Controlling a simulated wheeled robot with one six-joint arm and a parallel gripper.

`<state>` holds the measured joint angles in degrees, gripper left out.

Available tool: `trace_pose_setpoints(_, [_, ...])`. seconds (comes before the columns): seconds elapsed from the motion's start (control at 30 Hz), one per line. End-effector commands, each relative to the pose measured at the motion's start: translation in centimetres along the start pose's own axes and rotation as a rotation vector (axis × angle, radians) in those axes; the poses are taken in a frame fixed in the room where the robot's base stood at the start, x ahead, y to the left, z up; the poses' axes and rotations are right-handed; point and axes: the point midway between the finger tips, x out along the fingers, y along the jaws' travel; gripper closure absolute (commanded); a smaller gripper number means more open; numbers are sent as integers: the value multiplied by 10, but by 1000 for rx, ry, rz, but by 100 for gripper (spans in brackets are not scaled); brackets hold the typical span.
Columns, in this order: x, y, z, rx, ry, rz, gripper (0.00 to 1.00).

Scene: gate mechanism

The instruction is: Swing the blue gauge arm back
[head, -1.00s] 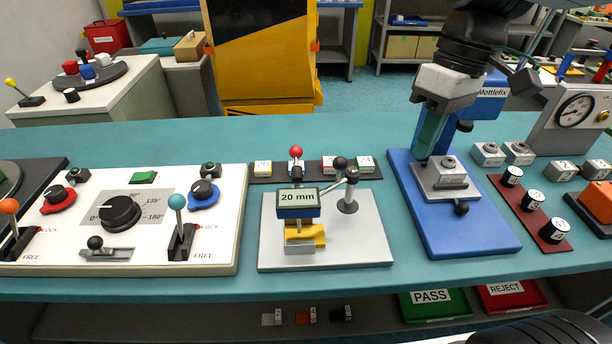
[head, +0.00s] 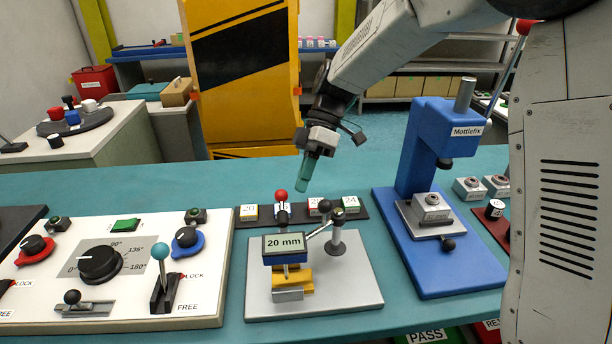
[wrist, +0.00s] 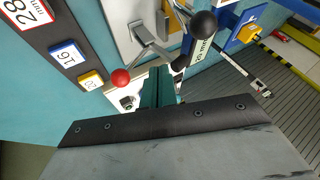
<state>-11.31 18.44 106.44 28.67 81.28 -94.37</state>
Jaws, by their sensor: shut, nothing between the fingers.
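The gauge stands on a light grey plate (head: 350,285). Its blue gauge arm (head: 284,258) carries a "20 mm" display (head: 284,243) over a yellow block (head: 298,280) and a grey piece. A link joins it to a grey post (head: 336,240). A red ball knob (head: 281,196) rises behind the display, and a black ball knob (head: 338,215) sits near the post. My gripper (head: 304,187) has teal fingers, shut and empty, above and behind the gauge, apart from it. In the wrist view the fingers (wrist: 158,72) point between the red knob (wrist: 121,77) and black knob (wrist: 203,25).
A dark strip with number blocks (head: 350,204) lies behind the gauge. A white lever panel (head: 205,300) stands left, a blue press (head: 428,180) right. My arm blocks the far right. Open teal bench (head: 240,180) lies behind the strip.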

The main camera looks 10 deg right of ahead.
Motion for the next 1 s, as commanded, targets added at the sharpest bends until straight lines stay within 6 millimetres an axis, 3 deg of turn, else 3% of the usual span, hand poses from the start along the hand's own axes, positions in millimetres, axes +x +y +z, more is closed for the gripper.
trace_pose_setpoints(0.3, [68, -3, 0, 1, -1, -2, 100])
trace_pose_setpoints(0.6, [81, -34, 0, 2, -1, 1, 100])
trace_pose_setpoints(1.0, [82, -36, 0, 2, -1, 1, 100])
